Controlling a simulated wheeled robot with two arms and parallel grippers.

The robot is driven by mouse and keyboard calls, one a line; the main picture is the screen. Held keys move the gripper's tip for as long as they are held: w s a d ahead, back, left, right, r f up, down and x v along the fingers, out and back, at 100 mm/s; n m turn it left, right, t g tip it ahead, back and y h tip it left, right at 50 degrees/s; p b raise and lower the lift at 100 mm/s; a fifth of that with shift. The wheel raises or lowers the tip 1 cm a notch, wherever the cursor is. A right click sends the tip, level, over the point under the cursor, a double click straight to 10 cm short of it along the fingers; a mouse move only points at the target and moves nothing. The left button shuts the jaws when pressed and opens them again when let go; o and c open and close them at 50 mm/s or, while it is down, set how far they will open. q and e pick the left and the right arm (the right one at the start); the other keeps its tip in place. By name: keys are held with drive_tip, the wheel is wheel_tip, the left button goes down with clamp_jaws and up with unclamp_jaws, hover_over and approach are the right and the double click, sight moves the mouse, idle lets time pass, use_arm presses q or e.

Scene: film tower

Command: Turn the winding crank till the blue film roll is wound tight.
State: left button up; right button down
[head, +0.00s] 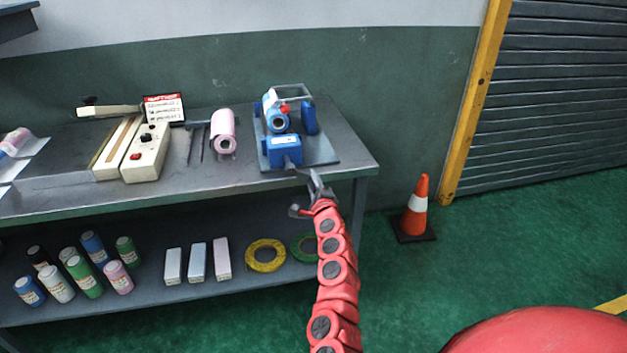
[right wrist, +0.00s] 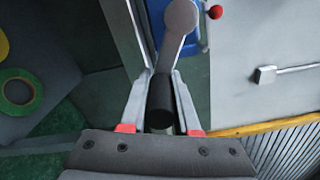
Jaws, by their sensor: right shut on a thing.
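The blue winder (head: 285,150) stands on a base plate at the right end of the table. The blue film roll (head: 277,121) sits in it behind the blue front box, its end facing me; how tight it is wound I cannot tell. My right gripper (head: 316,183) is at the winder's front, by the table's front edge. In the right wrist view its fingers (right wrist: 161,88) are shut on the dark crank handle (right wrist: 161,98). The grey crank arm (right wrist: 176,42) runs from the handle up to a round hub. My left gripper is not in view.
A pink roll (head: 223,131) and a cream sealer (head: 147,152) stand left of the winder. The lower shelf (head: 215,292) holds bottles, boxes and tape rings. An orange cone (head: 417,208) stands on the floor right of the table. The floor there is otherwise clear.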

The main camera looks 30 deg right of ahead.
drive_tip(key=shift+a+r, duration=0.1)
drive_tip(key=c, duration=0.7)
unclamp_jaws()
drive_tip(key=shift+w, duration=0.15)
drive_tip(key=shift+o, duration=0.2)
drive_tip(key=v, duration=1.7)
drive_tip(key=shift+s, duration=0.25)
